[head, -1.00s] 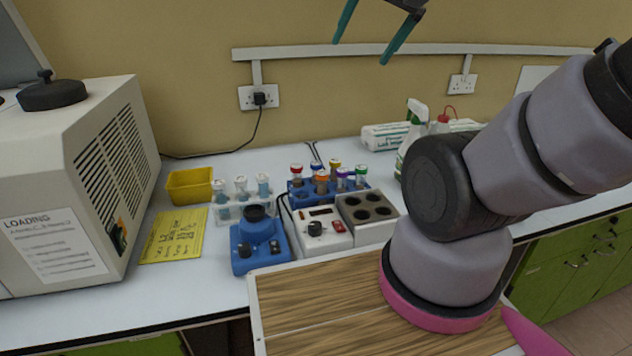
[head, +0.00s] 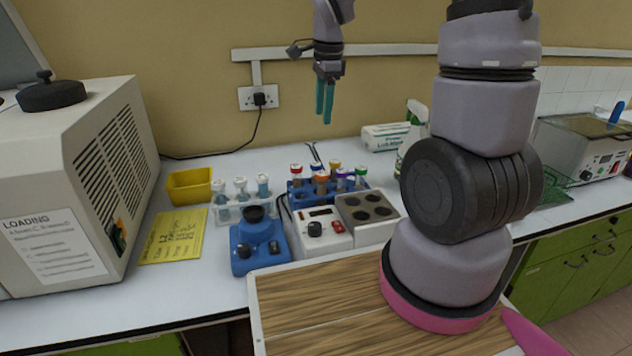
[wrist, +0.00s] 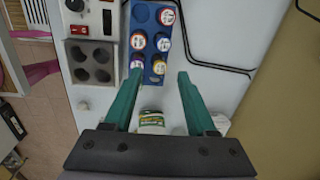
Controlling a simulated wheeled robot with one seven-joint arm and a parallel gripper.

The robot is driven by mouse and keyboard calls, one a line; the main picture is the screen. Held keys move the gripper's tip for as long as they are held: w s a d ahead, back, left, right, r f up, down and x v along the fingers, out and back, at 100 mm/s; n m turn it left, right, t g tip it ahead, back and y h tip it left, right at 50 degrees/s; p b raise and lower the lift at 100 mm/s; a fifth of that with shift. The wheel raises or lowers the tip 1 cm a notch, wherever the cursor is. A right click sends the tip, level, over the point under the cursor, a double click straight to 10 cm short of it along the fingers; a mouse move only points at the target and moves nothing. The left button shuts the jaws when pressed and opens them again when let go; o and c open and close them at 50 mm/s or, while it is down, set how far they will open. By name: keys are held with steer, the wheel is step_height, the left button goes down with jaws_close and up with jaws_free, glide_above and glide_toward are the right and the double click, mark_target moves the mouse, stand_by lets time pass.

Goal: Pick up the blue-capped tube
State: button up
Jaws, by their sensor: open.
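The blue-capped tube (head: 316,166) stands at the back of a blue tube rack (head: 294,197), among tubes with red, orange, yellow-brown, purple and green caps. Its lower part is hidden by the rack and neighbouring tubes. My gripper (head: 324,119) hangs above the rack in the head view, fingers pointing down, open and empty. In the wrist view the rack (wrist: 152,30) lies ahead of and partly between the fingertips (wrist: 160,74). Several caps show there, but I cannot surely tell which one is the blue cap.
A grey block with wells (head: 367,213) and a blue mixer (head: 258,245) stand in front of the rack. A clear rack of tubes (head: 232,212) and a yellow tray (head: 189,186) are to the left. A spray bottle (head: 416,125) stands to the right, with the wall behind.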

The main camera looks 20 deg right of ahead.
step_height(320, 180, down, 6)
steer(key=w+m+g, duration=0.1)
steer(key=w+m, duration=0.1)
steer(key=m, duration=0.1)
glide_above(316, 163)
steer(key=f, duration=0.5)
steer(key=shift+s+d+f, duration=0.1)
steer(key=shift+s+f, duration=0.1)
steer(key=shift+s, duration=0.1)
steer(key=f, duration=0.5)
steer(key=shift+w+f, duration=0.2)
steer(key=shift+f, duration=0.1)
jaws_close()
